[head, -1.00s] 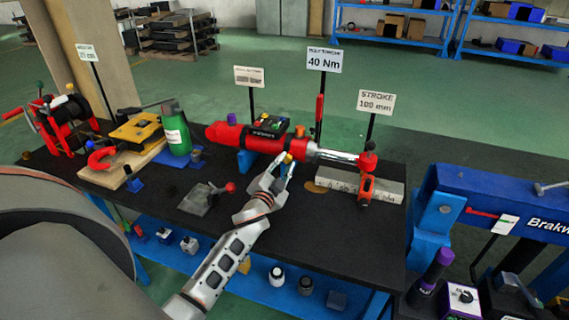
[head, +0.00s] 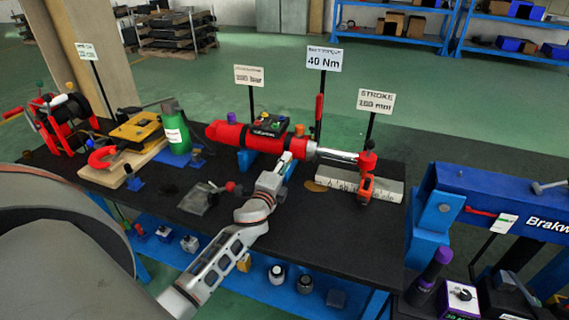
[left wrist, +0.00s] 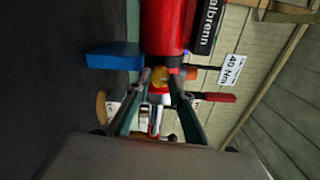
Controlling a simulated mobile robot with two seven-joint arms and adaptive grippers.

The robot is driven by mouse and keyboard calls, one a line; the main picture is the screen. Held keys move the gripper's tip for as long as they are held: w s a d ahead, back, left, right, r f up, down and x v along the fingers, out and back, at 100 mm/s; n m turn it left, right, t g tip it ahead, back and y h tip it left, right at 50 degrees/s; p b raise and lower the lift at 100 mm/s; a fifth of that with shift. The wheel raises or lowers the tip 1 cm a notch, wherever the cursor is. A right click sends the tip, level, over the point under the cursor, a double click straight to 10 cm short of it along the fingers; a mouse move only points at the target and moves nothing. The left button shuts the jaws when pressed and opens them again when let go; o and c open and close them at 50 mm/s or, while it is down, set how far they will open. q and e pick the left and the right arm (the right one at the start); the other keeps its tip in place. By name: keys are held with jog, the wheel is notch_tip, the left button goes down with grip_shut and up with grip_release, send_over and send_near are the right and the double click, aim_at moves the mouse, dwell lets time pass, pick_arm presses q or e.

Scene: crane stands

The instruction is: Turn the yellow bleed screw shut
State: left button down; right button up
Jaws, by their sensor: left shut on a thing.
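The yellow bleed screw (left wrist: 161,74) shows in the left wrist view against the end of the red cylinder (left wrist: 165,28). My left gripper (left wrist: 162,82) has one finger on each side of it and is shut on it. In the head view the red cylinder (head: 236,137) lies along the bench with its bright rod (head: 337,154) pointing right. My left gripper (head: 286,160) is at the cylinder's near side there, and the screw is hidden behind the fingers. My right gripper is not in view.
The black bench top (head: 300,215) is clear in front. Sign posts stand behind.

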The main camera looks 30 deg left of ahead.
pick_arm(q)
jog(key=shift+m, duration=0.7)
jog(key=c, duration=1.8)
grip_release()
jog(key=v, duration=1.2)
